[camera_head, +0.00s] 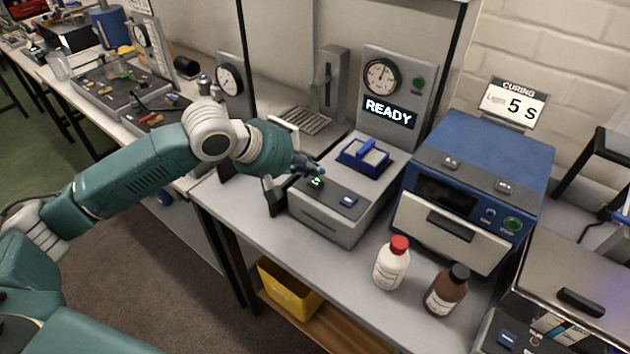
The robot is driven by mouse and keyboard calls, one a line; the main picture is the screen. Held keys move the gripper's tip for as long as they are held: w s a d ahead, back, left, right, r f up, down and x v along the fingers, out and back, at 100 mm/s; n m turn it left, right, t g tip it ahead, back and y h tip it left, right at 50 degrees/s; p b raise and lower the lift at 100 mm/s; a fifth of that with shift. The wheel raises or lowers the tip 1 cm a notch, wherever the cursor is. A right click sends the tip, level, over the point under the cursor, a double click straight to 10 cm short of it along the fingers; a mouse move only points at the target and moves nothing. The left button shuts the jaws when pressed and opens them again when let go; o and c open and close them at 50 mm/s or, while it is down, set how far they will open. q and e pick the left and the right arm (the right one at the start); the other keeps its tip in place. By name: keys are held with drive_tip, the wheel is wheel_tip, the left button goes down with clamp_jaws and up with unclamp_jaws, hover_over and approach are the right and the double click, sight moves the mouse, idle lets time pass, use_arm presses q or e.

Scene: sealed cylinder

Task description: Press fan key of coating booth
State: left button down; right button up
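A grey machine (325,222) with a READY display (389,113) stands on the bench. No readable label shows which key is the fan key. My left gripper (308,167) reaches in from the left, with its dark fingertips just above or at the green-lit key. Contact and finger opening cannot be told. A grated bay (303,121) lies behind my wrist, partly hidden. My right gripper is not in view.
A blue curing oven (485,160) with a 5 S sign (514,104) stands to the right. A white red-capped bottle (391,268) and a brown bottle (446,292) stand near the bench's front edge. A yellow bin (289,291) sits below.

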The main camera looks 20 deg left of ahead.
sight(313, 184)
use_arm(q)
drive_tip(key=shift+f, duration=0.25)
idle(0.3)
drive_tip(key=shift+f+p, duration=0.15)
drive_tip(key=shift+p, duration=0.2)
drive_tip(key=shift+f, duration=0.45)
idle(0.4)
drive_tip(key=shift+r+p, duration=0.85)
drive_tip(key=shift+p, duration=0.55)
drive_tip(key=shift+r, duration=0.1)
wheel_tip(313, 184, up, 6)
drive_tip(key=p, duration=0.8)
